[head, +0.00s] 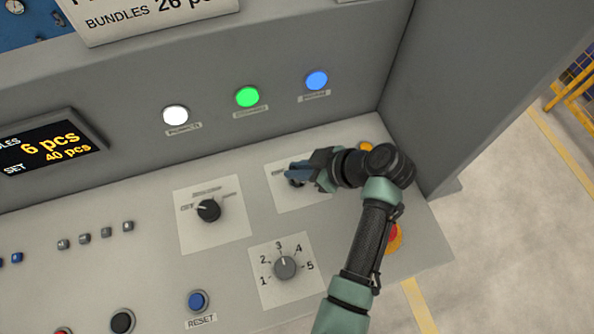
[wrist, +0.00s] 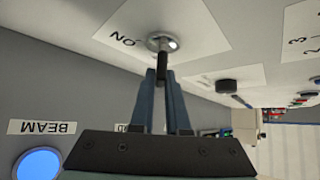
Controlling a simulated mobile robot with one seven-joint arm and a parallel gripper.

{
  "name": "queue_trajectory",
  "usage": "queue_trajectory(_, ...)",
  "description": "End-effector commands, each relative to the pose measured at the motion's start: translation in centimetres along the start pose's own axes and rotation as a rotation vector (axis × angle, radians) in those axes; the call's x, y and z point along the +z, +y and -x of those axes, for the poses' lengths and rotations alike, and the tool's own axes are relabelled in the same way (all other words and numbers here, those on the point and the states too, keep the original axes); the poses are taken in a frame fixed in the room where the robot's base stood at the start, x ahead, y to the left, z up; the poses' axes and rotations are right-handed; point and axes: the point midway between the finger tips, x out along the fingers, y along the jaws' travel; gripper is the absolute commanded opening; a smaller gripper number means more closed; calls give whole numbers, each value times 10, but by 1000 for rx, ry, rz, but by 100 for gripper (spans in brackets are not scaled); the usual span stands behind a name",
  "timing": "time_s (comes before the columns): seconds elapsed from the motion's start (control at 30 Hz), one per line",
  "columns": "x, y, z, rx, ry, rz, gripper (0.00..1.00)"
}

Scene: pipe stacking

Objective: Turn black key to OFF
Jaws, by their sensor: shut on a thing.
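The black key (wrist: 162,68) sits in a round metal key switch (wrist: 158,43) on a white label plate, shown close in the wrist view. My gripper (wrist: 162,76) is shut on the key, with one blue-grey finger on each side of it. An ON label, seen upside down, is beside the lock. In the head view my gripper (head: 298,172) is at the switch on the upper right plate (head: 304,202) of the sloped panel. My fingers hide most of the key and part of that plate's lettering there.
A black selector knob (head: 208,210) is left of the key plate, and a numbered grey dial (head: 285,267) is below it. A red button (head: 392,236) is partly behind my arm. White, green and blue lamps (head: 317,80) line the upright wall. A side wall (head: 455,95) stands close on the right.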

Motion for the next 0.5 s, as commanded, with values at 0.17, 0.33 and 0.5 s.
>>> queue_trajectory(0.17,2,0,-1,-24,-5,22,0)
queue_trajectory(0.33,2,-1,0,-31,-6,28,0)
queue_trajectory(0.5,2,-1,-1,-32,-7,27,0)
